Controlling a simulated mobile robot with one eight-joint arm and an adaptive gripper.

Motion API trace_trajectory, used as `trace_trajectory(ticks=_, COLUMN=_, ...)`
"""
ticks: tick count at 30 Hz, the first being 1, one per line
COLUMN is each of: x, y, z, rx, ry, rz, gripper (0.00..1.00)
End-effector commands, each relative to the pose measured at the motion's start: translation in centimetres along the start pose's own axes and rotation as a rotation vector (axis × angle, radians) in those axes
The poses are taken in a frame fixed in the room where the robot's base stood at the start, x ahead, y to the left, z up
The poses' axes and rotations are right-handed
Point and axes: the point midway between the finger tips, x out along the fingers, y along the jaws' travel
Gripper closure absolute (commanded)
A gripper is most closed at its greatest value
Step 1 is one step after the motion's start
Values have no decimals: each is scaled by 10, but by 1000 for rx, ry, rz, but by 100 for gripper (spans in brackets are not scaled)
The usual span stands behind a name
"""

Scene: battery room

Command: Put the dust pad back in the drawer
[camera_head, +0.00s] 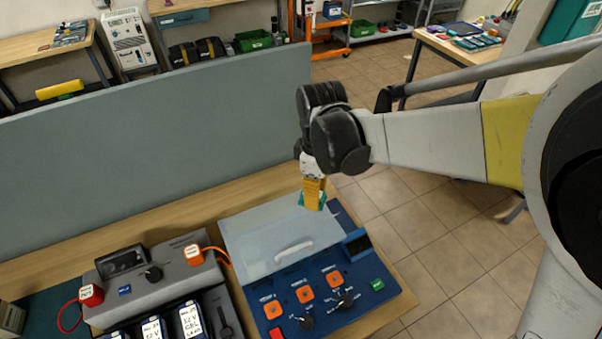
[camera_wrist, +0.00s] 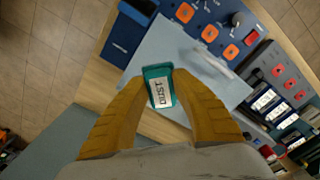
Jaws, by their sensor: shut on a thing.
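The dust pad (camera_wrist: 161,92) is a small teal block with a white label reading DUST. My gripper (camera_wrist: 162,78) has its two yellow fingers shut on the pad's sides in the wrist view. In the head view my gripper (camera_head: 313,186) points down over the far right part of a blue panel unit, and the teal pad (camera_head: 321,201) shows partly behind the fingers. The pad appears to be above the unit's pale flat cover (camera_head: 270,233), which has a white handle (camera_head: 294,250). A blue drawer front (camera_head: 183,18) shows under a back bench; I cannot tell if it is the task's drawer.
The blue panel unit (camera_head: 376,300) has orange sockets and black knobs. A grey device (camera_head: 165,278) with orange and red plugs stands to its left. A tall grey partition (camera_head: 150,150) runs behind the wooden bench. Tiled floor (camera_head: 440,220) is clear to the right.

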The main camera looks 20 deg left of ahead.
Motion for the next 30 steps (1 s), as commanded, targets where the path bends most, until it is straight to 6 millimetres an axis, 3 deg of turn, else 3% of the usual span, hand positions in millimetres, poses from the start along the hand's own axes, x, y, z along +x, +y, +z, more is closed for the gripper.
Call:
trace_trajectory(ticks=7, x=1, y=1, z=1, rx=6, ry=0, rz=0, gripper=100)
trace_trajectory(ticks=11, x=14, y=9, z=17, rx=86, ry=0, rz=0, gripper=100)
trace_trajectory(ticks=14, x=37, y=22, z=46, rx=235, ry=0, rz=0, gripper=100)
trace_trajectory(ticks=17, x=68, y=37, z=89, rx=454, ry=0, rz=0, gripper=100)
trace_trajectory(ticks=21, x=114, y=52, z=160, rx=816, ry=0, rz=0, gripper=100)
trace_trajectory(ticks=27, x=167, y=55, z=246, rx=1268, ry=0, rz=0, gripper=100)
trace_trajectory(ticks=30, x=181, y=52, z=273, rx=1414, ry=0, rz=0, gripper=100)
